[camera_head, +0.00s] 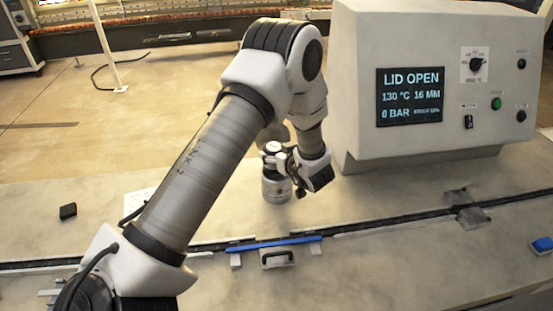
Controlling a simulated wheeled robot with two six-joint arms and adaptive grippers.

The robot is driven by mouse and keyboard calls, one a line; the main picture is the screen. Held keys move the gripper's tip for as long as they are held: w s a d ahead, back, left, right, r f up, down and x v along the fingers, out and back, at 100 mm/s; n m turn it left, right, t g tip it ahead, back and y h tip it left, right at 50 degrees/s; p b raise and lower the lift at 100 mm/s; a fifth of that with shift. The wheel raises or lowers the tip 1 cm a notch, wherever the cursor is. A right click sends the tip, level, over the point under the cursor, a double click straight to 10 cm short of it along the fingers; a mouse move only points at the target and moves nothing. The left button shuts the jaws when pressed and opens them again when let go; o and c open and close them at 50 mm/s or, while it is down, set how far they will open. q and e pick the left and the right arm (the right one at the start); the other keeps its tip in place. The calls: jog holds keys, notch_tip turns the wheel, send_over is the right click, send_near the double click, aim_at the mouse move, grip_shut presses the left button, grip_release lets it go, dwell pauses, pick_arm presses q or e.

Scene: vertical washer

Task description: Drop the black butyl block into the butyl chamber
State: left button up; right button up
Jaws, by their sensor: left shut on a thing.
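A small black block (68,211) lies on the pale bench at the far left, apart from my gripper. My left gripper (285,170), partly hidden by its own wrist, is low over the middle of the bench. I cannot make out the butyl chamber's opening for certain. The control box (430,80) at the right shows "LID OPEN" on its screen (410,97). My right gripper is not in view.
A blue block (541,245) lies at the right edge. A grey clamp-like piece (468,210) sits on the slot. The front middle-right of the bench is clear.

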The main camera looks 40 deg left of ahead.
pick_arm(q)
jog(key=shift+w+a+f, duration=0.1)
jog(key=shift+a+f, duration=0.2)
jog(key=shift+f, duration=0.25)
jog(key=shift+a, duration=0.1)
jog(key=shift+s+d+r, duration=0.2)
jog(key=shift+r, duration=0.05)
jog(key=o, duration=1.5)
jog(key=shift+s+d+r, duration=0.15)
jog(key=shift+d+r, duration=0.1)
jog(key=shift+d, duration=0.1)
jog(key=shift+a+f, duration=0.25)
jog(key=shift+f, duration=0.05)
jog(key=v, duration=1.2)
jog(key=shift+d, duration=0.1)
